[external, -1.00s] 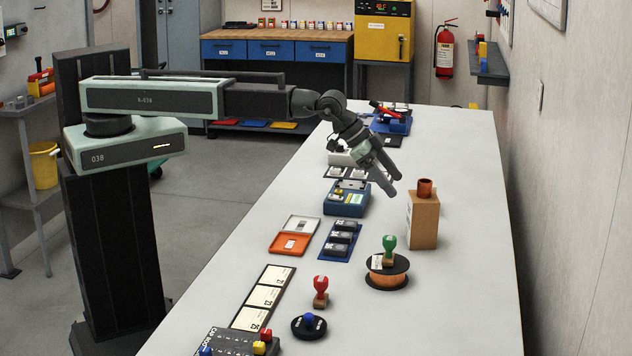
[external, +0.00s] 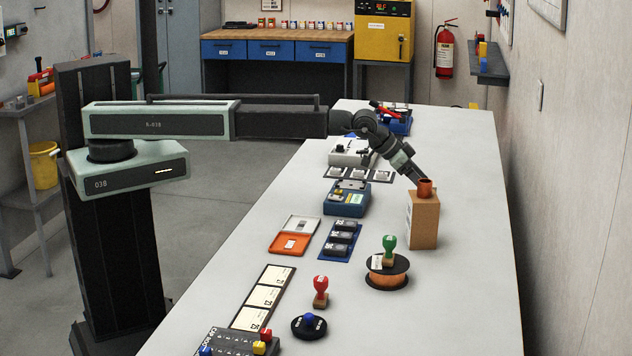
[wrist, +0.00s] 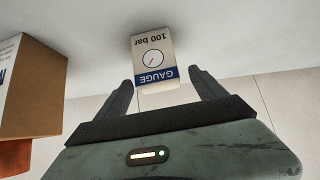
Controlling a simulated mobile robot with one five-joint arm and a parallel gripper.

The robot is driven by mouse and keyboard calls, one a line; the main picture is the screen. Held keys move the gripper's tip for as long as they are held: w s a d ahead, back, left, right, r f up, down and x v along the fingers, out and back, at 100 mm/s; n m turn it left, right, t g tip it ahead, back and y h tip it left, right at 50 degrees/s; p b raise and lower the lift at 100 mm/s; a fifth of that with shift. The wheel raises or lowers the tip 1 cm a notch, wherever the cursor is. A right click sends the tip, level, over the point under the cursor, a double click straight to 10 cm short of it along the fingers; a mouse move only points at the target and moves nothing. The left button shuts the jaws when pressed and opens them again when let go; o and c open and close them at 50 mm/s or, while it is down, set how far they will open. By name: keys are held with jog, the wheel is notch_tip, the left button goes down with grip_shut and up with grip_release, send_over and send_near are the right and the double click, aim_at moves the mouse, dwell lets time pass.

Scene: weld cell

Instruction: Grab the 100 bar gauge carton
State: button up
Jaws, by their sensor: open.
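The 100 bar gauge carton (wrist: 153,55) is a small white box with a dial picture and a blue "GAUGE" band. It stands on the pale table and appears upside down in the wrist view. My gripper (wrist: 160,78) is open, one finger on each side of the carton's near end in that picture, with visible gaps and no clear contact. In the external view my gripper (external: 414,175) points down and right at the far side of a brown box, its tips partly hidden. The carton cannot be seen there.
A wire spool (external: 387,274) and green-handled stamp (external: 389,245) are nearer. The table's right side is clear.

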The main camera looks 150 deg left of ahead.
jog(key=b+x, duration=0.3)
jog(key=x, duration=0.2)
jog(key=shift+w+f, duration=0.15)
jog(key=shift+d+r, duration=0.15)
jog(key=shift+r, duration=0.05)
jog(key=c, duration=1.6)
notch_tip(320, 180, up, 10)
jog(key=p, duration=1)
jog(key=shift+r, duration=0.1)
